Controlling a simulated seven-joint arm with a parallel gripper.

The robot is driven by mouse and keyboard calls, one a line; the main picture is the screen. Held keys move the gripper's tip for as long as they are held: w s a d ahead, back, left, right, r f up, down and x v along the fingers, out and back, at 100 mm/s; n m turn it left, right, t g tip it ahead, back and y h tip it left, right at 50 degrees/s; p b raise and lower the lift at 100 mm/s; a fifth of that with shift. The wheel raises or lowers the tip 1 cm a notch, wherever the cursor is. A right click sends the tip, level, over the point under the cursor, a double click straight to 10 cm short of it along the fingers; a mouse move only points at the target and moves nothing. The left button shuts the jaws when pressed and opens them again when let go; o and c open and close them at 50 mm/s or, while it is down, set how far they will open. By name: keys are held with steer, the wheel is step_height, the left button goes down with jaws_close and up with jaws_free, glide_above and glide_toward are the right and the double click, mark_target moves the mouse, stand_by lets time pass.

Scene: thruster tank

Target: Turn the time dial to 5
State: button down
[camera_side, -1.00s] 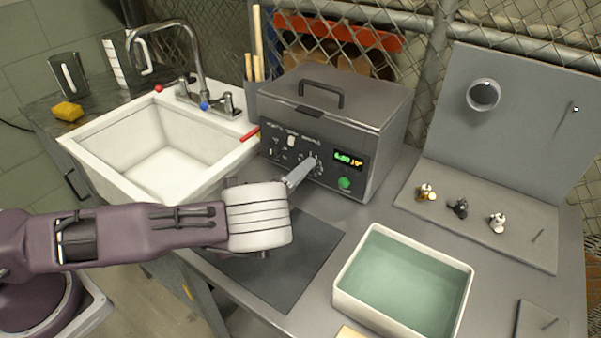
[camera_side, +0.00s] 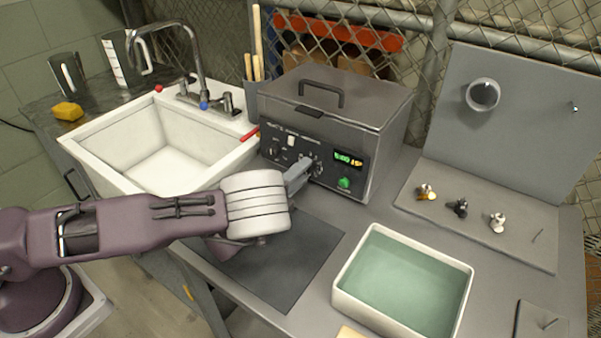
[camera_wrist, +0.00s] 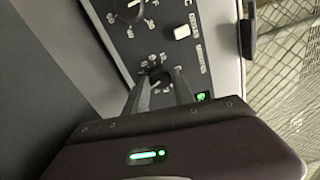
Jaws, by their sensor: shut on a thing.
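The grey lidded tank machine (camera_side: 335,122) stands at the back of the bench. Its dark front panel carries knobs, a white switch (camera_side: 292,141), a lit display (camera_side: 348,159) and a green button (camera_side: 344,183). The display shows green and yellow digits, too small to read surely. My gripper (camera_side: 312,168) reaches the panel just left of the display. In the wrist view my gripper (camera_wrist: 160,80) is shut on a dark dial (camera_wrist: 157,76), whose printed scale is partly hidden by the fingers. Its pointer setting is not clear. Another knob (camera_wrist: 128,8) is free beside it.
A white sink (camera_side: 165,150) with a faucet lies left. A tray of greenish liquid (camera_side: 405,285) stands front right. Small parts (camera_side: 460,208) sit on a grey board at right. A dark mat (camera_side: 285,262) lies below my wrist.

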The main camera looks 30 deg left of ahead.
steer(key=shift+n, duration=1)
steer(key=c, duration=1.1)
jaws_free()
steer(key=shift+o, duration=0.2)
steer(key=s, duration=0.7)
steer(key=shift+s+a+f, duration=0.1)
steer(key=shift+a, duration=0.05)
